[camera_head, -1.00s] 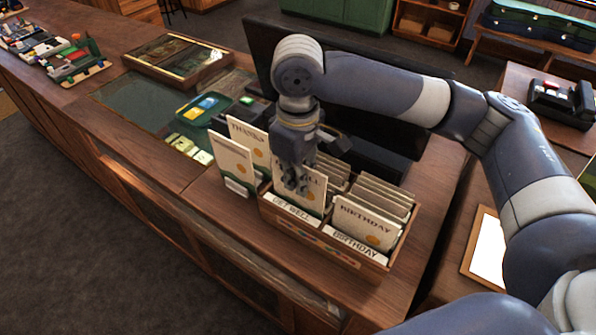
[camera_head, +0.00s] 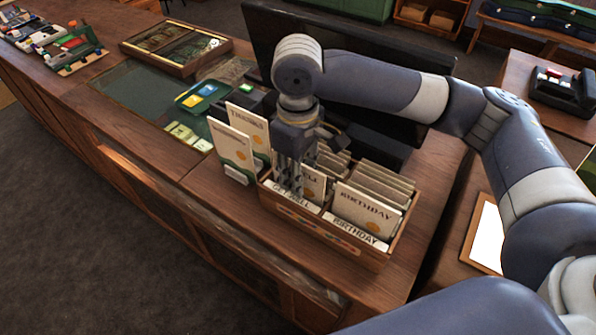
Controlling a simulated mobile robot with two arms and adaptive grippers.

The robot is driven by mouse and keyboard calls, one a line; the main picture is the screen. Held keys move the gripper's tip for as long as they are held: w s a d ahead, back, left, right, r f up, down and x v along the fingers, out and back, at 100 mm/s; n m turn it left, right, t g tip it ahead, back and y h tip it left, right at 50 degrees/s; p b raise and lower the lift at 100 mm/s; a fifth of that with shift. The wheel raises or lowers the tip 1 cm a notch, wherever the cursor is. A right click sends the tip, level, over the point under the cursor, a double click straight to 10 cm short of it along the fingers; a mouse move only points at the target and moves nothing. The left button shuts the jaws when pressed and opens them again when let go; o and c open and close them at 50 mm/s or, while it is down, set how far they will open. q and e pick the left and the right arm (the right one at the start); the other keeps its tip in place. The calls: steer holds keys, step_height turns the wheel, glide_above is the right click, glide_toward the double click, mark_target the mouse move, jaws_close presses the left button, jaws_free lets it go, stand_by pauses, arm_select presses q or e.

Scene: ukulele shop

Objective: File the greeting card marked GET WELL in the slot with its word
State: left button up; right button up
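The wooden card box (camera_head: 325,232) stands on the counter with slots labelled GET WELL (camera_head: 290,197) and BIRTHDAY (camera_head: 358,233). My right gripper (camera_head: 288,190) points down at the front of the GET WELL slot, its fingers covering part of the label. A cream card ending in "ELL" (camera_head: 314,187) stands upright in that slot, just right of and behind the fingers. I cannot tell whether the fingers grip a card. BIRTHDAY cards (camera_head: 368,212) fill the right slot. A THANKS card (camera_head: 248,127) stands left of the box. My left gripper is out of view.
A pale card in a small stand (camera_head: 233,153) is close to the box's left side. A dark monitor (camera_head: 350,62) stands behind my arm. The counter's front edge is near.

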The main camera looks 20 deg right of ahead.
step_height(320, 180, up, 12)
stand_by(0.7)
stand_by(0.4)
